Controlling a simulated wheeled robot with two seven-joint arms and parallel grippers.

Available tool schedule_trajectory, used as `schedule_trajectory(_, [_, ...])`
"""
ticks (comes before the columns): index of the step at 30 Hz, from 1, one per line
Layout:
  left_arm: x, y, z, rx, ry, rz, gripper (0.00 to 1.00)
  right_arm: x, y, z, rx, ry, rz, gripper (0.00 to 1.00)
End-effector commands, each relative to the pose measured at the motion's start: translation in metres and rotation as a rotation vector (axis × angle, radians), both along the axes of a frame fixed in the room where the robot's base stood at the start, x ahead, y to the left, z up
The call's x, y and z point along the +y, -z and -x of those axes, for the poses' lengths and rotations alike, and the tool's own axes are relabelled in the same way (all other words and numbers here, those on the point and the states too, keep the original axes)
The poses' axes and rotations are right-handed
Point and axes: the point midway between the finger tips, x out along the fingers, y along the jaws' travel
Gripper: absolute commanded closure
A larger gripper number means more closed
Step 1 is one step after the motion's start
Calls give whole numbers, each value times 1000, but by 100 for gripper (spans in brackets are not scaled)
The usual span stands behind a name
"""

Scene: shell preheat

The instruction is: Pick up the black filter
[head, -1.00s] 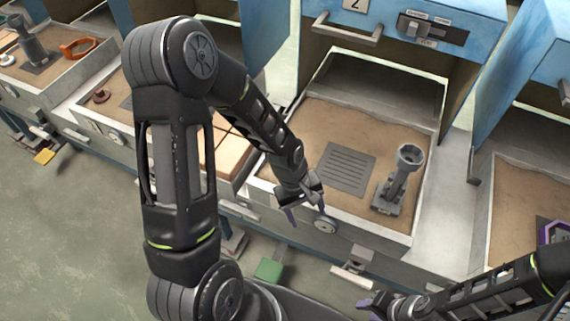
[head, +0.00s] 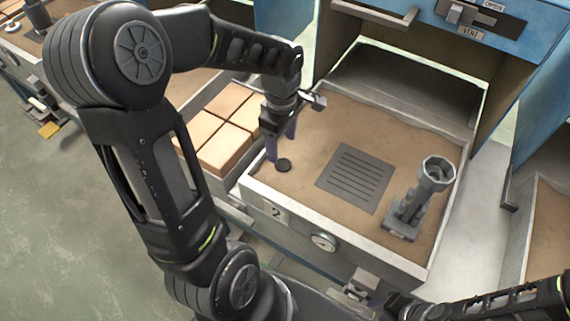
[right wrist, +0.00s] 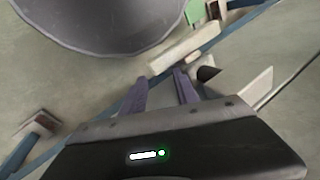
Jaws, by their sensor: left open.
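The black filter (head: 283,165) is a small dark disc lying on the sand near the left front corner of the middle tray. My left gripper (head: 281,149) points down just above and behind the disc, with its purple fingers apart and nothing seen between them. From this angle I cannot tell the exact height of the fingertips above the sand. My right gripper is partly in view at the bottom of the head view. In the right wrist view my right gripper (right wrist: 159,78) has its fingers apart, with nothing between them.
The sand tray (head: 300,226) holds a slotted dark plate (head: 356,178) and a grey upright fixture (head: 420,195) with a cup-like top. Tan blocks (head: 222,130) fill the bin on the left. A blue cabinet (head: 520,45) stands behind. Bare sand lies behind the plate.

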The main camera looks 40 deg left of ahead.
Motion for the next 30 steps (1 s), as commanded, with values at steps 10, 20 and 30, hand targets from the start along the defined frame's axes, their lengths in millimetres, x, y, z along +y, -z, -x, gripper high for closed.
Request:
schedule_trajectory(10, [-1, 25, 0, 2, 1, 1, 36, 0, 1, 0, -1, 0, 0, 64])
schedule_trajectory(20, [-1, 28, 0, 1, 2, 1, 36, 0, 1, 0, -1, 0, 0, 64])
schedule_trajectory(30, [-1, 70, -1, 5, 3, 2, 36, 0, -3, 0, 0, 0, 0, 64])
